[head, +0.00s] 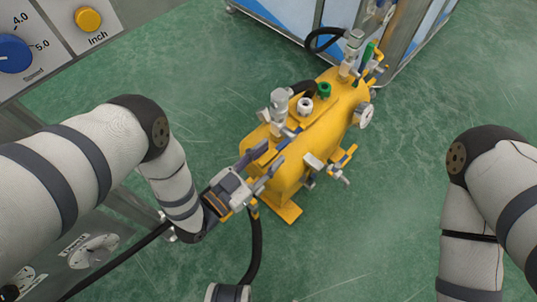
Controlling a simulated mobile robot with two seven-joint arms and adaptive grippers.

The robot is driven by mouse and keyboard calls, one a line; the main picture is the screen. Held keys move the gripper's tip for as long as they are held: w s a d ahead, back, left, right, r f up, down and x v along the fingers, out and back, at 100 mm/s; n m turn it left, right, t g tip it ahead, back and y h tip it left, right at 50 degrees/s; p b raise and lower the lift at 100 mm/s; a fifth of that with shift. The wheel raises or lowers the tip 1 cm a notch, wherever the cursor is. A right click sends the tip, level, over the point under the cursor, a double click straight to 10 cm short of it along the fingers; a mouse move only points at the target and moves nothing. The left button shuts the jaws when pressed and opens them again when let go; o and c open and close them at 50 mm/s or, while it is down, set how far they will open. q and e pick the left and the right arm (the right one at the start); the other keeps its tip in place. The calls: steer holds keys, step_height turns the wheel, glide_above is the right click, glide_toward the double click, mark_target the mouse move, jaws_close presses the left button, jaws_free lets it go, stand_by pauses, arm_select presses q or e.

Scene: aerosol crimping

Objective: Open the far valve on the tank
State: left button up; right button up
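The yellow tank (288,172) stands on the green floor in the middle of the head view. At its far end are grey fittings with a green lever (368,51) and a yellow handle (378,57); I cannot tell from here how far that valve is turned. My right gripper is out of view; only the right arm shows.
A control panel with a blue knob (14,54) and a yellow button (88,19) is at upper left. A blue and white cabinet (290,15) stands behind the tank. Black hoses (256,245) run near the tank. Floor to its right is clear.

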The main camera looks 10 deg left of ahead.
arm_select(q)
steer(key=shift+w+d, duration=0.15)
steer(key=shift+w, duration=0.1)
jaws_close()
steer(key=shift+r, duration=0.1)
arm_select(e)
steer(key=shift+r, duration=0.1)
